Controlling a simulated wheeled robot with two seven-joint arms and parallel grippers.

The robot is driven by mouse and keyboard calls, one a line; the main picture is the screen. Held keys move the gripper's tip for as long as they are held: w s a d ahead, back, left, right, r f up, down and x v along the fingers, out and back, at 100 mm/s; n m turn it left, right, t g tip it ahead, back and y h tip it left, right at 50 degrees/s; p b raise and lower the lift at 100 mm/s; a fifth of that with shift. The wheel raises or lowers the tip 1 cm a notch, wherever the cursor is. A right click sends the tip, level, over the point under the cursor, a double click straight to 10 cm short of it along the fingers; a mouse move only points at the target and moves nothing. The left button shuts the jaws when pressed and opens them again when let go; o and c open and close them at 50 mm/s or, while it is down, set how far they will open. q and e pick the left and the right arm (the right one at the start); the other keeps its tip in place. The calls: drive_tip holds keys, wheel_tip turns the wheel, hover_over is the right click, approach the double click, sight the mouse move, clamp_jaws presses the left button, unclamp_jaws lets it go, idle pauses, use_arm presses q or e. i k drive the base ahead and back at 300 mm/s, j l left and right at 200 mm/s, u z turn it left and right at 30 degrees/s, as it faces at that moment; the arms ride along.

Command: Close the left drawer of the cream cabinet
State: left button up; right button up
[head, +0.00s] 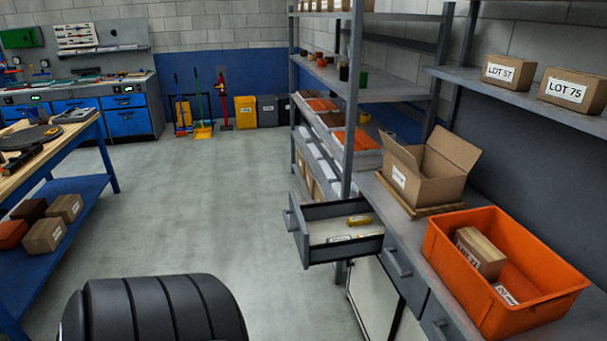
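The left drawer (313,254) is grey and stands pulled out from under the counter, at the middle right of the head view. Its front panel (297,236) faces left into the aisle and carries a bar handle (289,222). Inside lie a few small yellow and white items (358,220). The cabinet's cream lower panel (372,298) shows below the drawers, partly cut off. A second drawer (404,272) nearer to me is shut. Neither of my grippers is in view.
An orange crate (464,284) and an open cardboard box (425,167) stand on the grey counter. A shelving rack (352,105) rises beyond the drawer. A workbench (70,189) stands at left. The grey floor (225,200) between is clear.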

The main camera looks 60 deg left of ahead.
sight(311, 225)
drive_tip(key=u, duration=1.85)
